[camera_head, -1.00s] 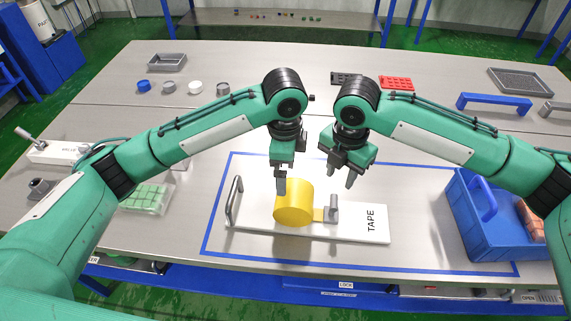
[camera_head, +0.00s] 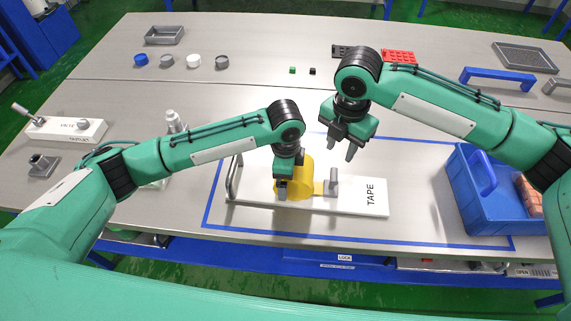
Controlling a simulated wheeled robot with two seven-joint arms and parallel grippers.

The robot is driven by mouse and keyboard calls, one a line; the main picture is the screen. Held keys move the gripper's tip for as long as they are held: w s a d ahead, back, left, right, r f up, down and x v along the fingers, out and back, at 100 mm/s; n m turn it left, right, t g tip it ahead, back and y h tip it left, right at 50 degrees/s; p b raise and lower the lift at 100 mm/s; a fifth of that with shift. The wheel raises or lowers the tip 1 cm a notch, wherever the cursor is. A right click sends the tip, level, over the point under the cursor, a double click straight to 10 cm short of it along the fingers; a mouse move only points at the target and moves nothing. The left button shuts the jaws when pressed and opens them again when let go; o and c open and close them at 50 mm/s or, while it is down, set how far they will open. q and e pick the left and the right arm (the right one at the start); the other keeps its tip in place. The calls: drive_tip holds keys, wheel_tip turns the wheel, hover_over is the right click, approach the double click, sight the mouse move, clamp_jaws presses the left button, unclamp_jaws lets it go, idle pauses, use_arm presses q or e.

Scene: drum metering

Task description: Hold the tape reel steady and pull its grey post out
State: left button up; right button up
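The yellow tape reel (camera_head: 306,176) stands on a white board (camera_head: 350,205) marked TAPE, with a grey handle (camera_head: 233,177) at its left end. A grey upright piece (camera_head: 333,184) stands just right of the reel, at the end of a yellow strip; I cannot tell whether it is the post. My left gripper (camera_head: 283,190) is low over the reel's left side and hides part of it. I cannot tell whether its fingers touch or grip the reel. My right gripper (camera_head: 342,146) is open and empty, above and behind the board, apart from the grey piece.
Blue tape lines (camera_head: 410,140) frame the board's area. A blue carrier (camera_head: 485,195) stands to the right. A white valve block (camera_head: 65,130) is at the left. Caps, trays and a blue handle (camera_head: 510,80) lie along the back. The table between is mostly clear.

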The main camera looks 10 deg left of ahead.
sight(335, 174)
use_arm(q)
drive_tip(key=shift+f, duration=0.15)
drive_tip(key=shift+c, duration=0.4)
drive_tip(key=c, duration=1.4)
drive_tip(key=shift+c, duration=0.8)
use_arm(e)
drive_tip(key=o, duration=0.6)
drive_tip(key=shift+f, duration=0.1)
drive_tip(key=shift+c, duration=0.2)
drive_tip(key=f+m+y, duration=0.1)
drive_tip(key=f+m, duration=0.2)
drive_tip(key=f, duration=0.1)
drive_tip(key=f+m+y, duration=0.2)
drive_tip(key=f+m, duration=0.2)
drive_tip(key=f+m+y, duration=0.1)
drive_tip(key=f+m, duration=0.3)
drive_tip(key=f, duration=0.1)
drive_tip(key=shift+a, duration=0.35)
